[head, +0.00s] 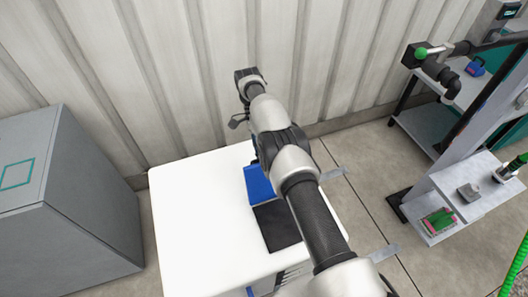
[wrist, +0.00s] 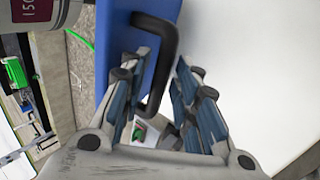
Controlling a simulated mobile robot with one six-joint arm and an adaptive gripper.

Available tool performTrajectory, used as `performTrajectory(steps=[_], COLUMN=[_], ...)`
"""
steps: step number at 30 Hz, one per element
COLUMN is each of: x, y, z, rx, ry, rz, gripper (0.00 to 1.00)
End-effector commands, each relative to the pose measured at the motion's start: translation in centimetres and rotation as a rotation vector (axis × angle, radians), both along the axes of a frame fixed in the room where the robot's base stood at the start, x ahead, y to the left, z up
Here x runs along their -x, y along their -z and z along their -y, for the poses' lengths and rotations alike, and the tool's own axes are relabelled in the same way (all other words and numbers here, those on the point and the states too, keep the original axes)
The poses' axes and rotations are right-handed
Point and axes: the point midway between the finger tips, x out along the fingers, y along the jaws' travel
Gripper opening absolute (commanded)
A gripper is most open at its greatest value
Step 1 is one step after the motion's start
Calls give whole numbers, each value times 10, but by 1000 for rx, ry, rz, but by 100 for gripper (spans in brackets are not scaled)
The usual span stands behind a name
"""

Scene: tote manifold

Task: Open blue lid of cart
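The white cart (head: 185,205) stands in the middle of the head view. Its blue lid (head: 259,186) shows partly beside my arm, next to a black square panel (head: 277,226). In the wrist view the blue lid (wrist: 117,45) runs along the upper left and carries a black bow-shaped handle (wrist: 172,62). My gripper (wrist: 163,70) is open, with one finger on each side of the handle. The handle's bar lies between the fingers, and I see no firm grip on it. In the head view my gripper (head: 238,122) is small and partly hidden behind the wrist.
A grey cabinet (head: 65,200) stands left of the cart. A corrugated wall (head: 170,80) is close behind. On the right is a shelf rack (head: 470,195) with small items. Bare floor (head: 365,165) lies between cart and rack.

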Motion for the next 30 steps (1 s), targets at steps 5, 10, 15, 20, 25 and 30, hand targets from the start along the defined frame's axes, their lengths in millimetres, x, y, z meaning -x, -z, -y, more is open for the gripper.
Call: performTrajectory(steps=[5,10,15,20,25,30], x=[0,-1,-2,-1,-1,0], y=[-2,-5,-22,-52,-82,-99], z=[0,-1,-1,-1,0,0], rx=[-1,-2,-2,-2,-2,-1], ry=[0,-1,0,0,0,0], rz=[2,4,6,7,5,4], gripper=[31,31,31,31,31,31])
